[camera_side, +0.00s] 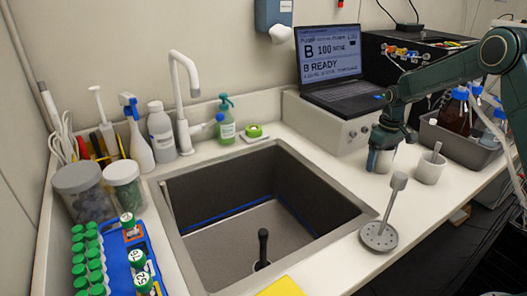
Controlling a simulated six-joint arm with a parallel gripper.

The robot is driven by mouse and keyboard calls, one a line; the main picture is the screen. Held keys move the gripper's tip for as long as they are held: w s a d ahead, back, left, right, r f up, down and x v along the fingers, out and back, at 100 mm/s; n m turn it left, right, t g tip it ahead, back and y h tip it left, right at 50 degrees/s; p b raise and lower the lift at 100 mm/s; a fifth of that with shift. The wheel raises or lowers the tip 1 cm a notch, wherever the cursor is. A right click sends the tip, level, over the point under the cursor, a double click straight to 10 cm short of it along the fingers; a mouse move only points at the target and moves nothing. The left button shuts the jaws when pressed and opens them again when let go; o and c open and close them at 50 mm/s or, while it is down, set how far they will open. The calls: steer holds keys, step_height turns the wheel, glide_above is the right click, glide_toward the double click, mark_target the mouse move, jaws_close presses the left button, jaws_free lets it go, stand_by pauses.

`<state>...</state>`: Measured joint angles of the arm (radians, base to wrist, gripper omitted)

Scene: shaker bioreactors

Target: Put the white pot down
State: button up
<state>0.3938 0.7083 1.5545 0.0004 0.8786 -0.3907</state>
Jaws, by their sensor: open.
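A white pot (429,169) stands upright on the white counter, right of the sink, with a pale stick-like thing standing in it. My gripper (380,162) points down just left of the pot, apart from it, close over the counter. It is open. A pale grey shape shows at its fingertips; I cannot tell whether this is part of the fingers or a small vessel between them.
A grey stand with a round perforated base (379,236) is in front of the pot. The sink (262,205) opens to the left. A grey tray (462,145) of bottles stands behind the pot, and a laptop (335,75) sits on a raised box (325,122).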

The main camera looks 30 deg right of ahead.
steer(key=c, duration=1.1)
steer(key=shift+r, duration=0.2)
step_height(320, 180, up, 20)
steer(key=shift+f, duration=0.15)
stand_by(0.5)
